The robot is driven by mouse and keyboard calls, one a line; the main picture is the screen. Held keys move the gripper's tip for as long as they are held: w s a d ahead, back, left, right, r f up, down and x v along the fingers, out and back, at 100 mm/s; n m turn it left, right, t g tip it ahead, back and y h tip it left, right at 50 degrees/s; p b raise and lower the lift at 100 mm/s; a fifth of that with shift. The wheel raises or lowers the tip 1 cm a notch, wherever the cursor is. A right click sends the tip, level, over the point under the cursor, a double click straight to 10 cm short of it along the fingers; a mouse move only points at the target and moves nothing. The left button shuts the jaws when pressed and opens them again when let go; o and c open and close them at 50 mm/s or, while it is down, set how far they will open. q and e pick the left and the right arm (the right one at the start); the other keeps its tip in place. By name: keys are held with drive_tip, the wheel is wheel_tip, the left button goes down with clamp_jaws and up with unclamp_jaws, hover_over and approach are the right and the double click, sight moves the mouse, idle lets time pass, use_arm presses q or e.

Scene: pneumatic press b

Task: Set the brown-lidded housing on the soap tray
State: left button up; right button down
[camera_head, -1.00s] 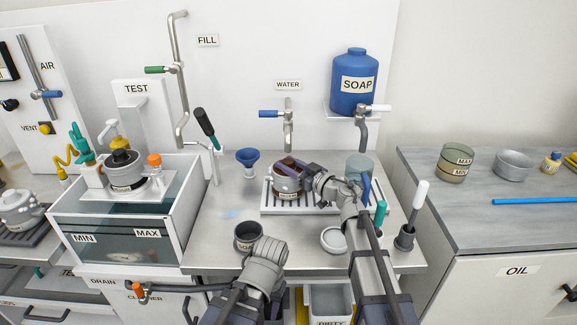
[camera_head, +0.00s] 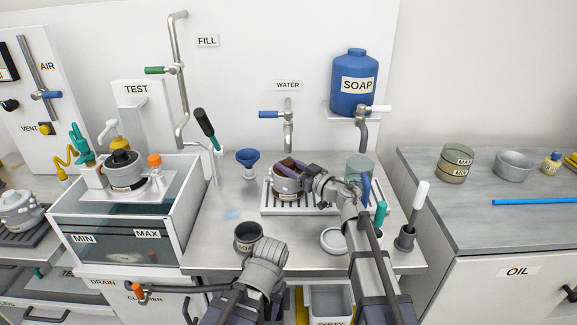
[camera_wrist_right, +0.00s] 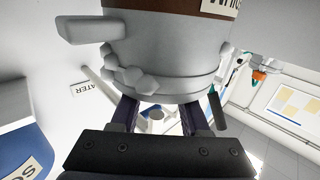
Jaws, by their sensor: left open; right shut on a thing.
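The brown-lidded housing (camera_head: 286,183) is a grey round body with a brown top, upright over the left part of a white-rimmed slatted tray (camera_head: 268,209) below the soap spout. I cannot tell whether its base touches the slats. My right gripper (camera_head: 306,173) is shut on the housing from its right side. In the right wrist view the grey body of the housing (camera_wrist_right: 160,50) fills the space beyond the jaws, with a brown band and a white label at its top. My left arm is low in the centre, but its fingers do not show.
A blue soap tank (camera_head: 355,85) and its spout (camera_head: 363,135) stand behind the tray. A clear cup (camera_head: 359,168) is at the tray's right. A blue funnel (camera_head: 247,158), a dark cup (camera_head: 247,236) and a white dish (camera_head: 333,240) are nearby.

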drive_tip(key=shift+f+b, duration=0.3)
drive_tip(key=shift+c, duration=1.6)
unclamp_jaws()
drive_tip(key=shift+s, duration=0.1)
